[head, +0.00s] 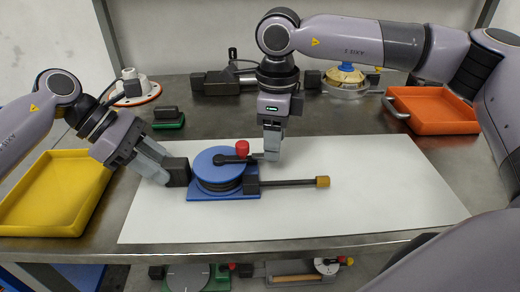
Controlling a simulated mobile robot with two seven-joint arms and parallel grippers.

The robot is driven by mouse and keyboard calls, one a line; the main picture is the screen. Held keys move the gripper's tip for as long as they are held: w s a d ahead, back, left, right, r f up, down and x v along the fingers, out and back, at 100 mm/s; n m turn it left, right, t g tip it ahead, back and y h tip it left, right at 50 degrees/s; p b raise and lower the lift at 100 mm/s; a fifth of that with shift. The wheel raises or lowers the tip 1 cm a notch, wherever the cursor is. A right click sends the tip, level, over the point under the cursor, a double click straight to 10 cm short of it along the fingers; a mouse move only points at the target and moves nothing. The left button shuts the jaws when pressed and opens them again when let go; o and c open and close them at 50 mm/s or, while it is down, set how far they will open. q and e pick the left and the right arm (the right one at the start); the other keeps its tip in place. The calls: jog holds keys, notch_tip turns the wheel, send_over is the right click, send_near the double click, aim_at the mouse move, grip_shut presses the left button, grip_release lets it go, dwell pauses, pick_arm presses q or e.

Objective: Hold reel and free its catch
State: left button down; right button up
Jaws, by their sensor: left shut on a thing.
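The reel (217,163) has a blue disc top over a dark drum and sits on a blue base plate (245,190) on the white mat. A black crank with a red knob (242,147) lies across its top. A black lever with an ochre tip (322,182), perhaps the catch, sticks out to the right from a black block. My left gripper (165,171) is shut on the black block (178,171) at the reel's left side. My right gripper (272,154) points down just right of the red knob, above the lever; its finger gap does not show clearly.
A yellow tray (15,222) lies left and an orange tray (435,128) back right. A green-based block (168,122), a white round part (138,99) and other fixtures stand along the back. The right part of the white mat (390,190) is clear.

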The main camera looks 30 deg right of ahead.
jog(key=shift+r, duration=0.1)
notch_tip(320, 180, up, 12)
dwell(0.5)
pick_arm(q)
jog(key=c, duration=0.7)
grip_release()
jog(key=v, duration=1.2)
jog(key=shift+s, duration=0.1)
pick_arm(e)
jog(key=shift+a, duration=0.15)
